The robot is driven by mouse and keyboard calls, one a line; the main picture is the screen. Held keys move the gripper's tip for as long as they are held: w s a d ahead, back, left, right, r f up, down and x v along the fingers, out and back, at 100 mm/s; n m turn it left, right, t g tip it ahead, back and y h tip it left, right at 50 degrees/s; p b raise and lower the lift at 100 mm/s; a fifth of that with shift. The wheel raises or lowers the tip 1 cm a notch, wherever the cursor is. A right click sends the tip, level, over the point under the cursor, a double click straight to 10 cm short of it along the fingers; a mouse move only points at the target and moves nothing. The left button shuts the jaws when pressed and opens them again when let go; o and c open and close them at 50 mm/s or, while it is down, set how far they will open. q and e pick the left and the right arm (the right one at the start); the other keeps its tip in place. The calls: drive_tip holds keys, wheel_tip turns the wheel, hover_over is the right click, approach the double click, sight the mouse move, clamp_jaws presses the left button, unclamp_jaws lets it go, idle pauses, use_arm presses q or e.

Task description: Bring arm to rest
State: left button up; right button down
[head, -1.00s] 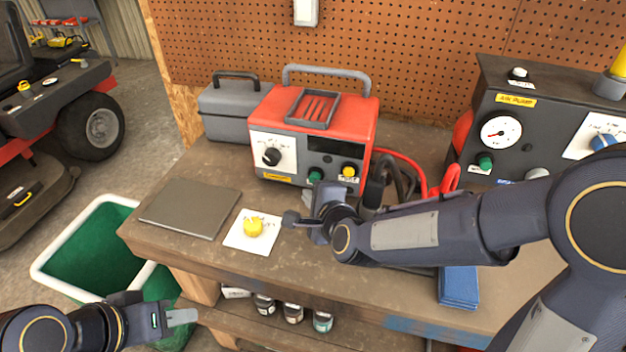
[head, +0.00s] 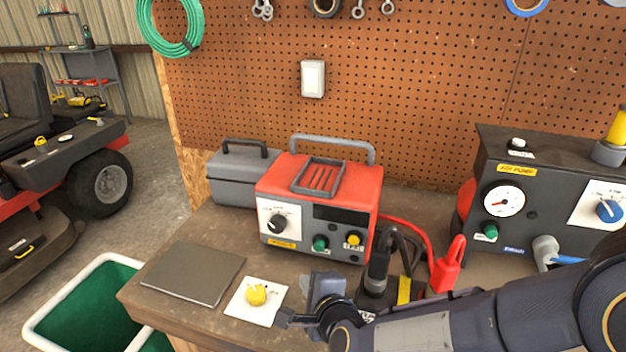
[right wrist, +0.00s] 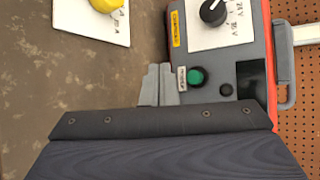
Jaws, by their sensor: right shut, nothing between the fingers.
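My right arm reaches in from the lower right of the head view. Its gripper (head: 324,288) is over the workbench, in front of the red charger (head: 318,196) and to the right of the yellow knob (head: 257,295) on its white card. In the right wrist view the grey fingertips (right wrist: 158,84) are together with nothing between them, beside the charger's front with its green button (right wrist: 196,76). My left gripper is outside the head view.
A flat grey plate (head: 194,273) lies on the bench's left. A grey toolbox (head: 235,177) stands behind. Red and black cables (head: 445,270) are close to the right arm. The air pump panel (head: 530,175) stands at right. A green bin (head: 85,310) is on the floor.

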drive_tip(key=s+d+r+n+g, duration=0.1)
drive_tip(key=s+d+r+n, duration=0.1)
drive_tip(key=d, duration=0.1)
drive_tip(key=s+d+r+n+y+p, duration=0.1)
drive_tip(key=d+r+n, duration=0.1)
drive_tip(key=d+n, duration=0.1)
drive_tip(key=s+d+r+n+g+p, duration=0.1)
drive_tip(key=s+d+r+n, duration=0.1)
drive_tip(key=d, duration=0.2)
drive_tip(key=shift+s+d+r+g+y, duration=0.1)
drive_tip(key=shift+s+d+g+y, duration=0.05)
drive_tip(key=shift+s+g+y, duration=0.2)
drive_tip(key=s+d+n+g+h+p, duration=0.1)
drive_tip(key=s+d+n+g, duration=0.1)
drive_tip(key=s+d+n, duration=0.2)
drive_tip(key=s+d+f+n+g+h, duration=0.1)
drive_tip(key=s+d+n, duration=0.3)
drive_tip(key=s, duration=0.7)
drive_tip(key=shift+d+n+g+h+p, duration=0.3)
drive_tip(key=shift+d+g+h+p, duration=0.05)
drive_tip(key=shift+d, duration=0.8)
